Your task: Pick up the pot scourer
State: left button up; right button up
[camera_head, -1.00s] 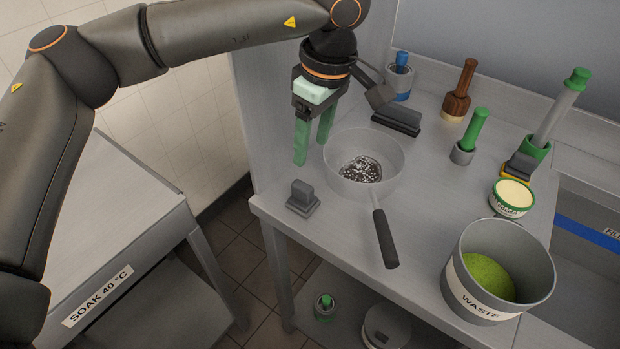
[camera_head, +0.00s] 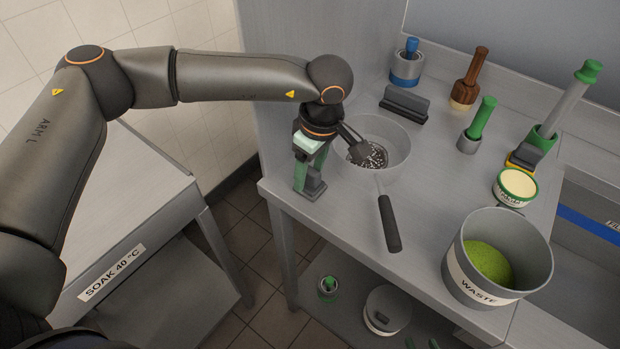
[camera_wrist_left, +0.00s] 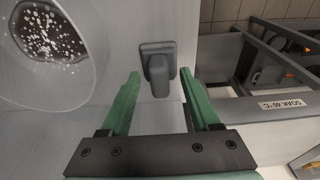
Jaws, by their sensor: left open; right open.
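The pot scourer, as I take it, is a small dark grey block with an upright grip (camera_head: 315,187), standing at the left front corner of the steel worktop. My left gripper (camera_head: 308,176) is open, pointing down right at it, and partly covers it in the head view. In the left wrist view the scourer (camera_wrist_left: 159,72) lies between and slightly beyond the tips of the two green fingers (camera_wrist_left: 159,82), with no clear contact.
A pan (camera_head: 398,150) with dark, speckled contents stands just right of the left gripper, its black handle (camera_head: 389,223) pointing forward. A waste bin (camera_head: 466,277) stands at the right front. A dark block (camera_head: 404,104) and several tools stand behind. The worktop's front edge is close.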

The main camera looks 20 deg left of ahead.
pick_arm(q)
grip_shut()
dwell(0.5)
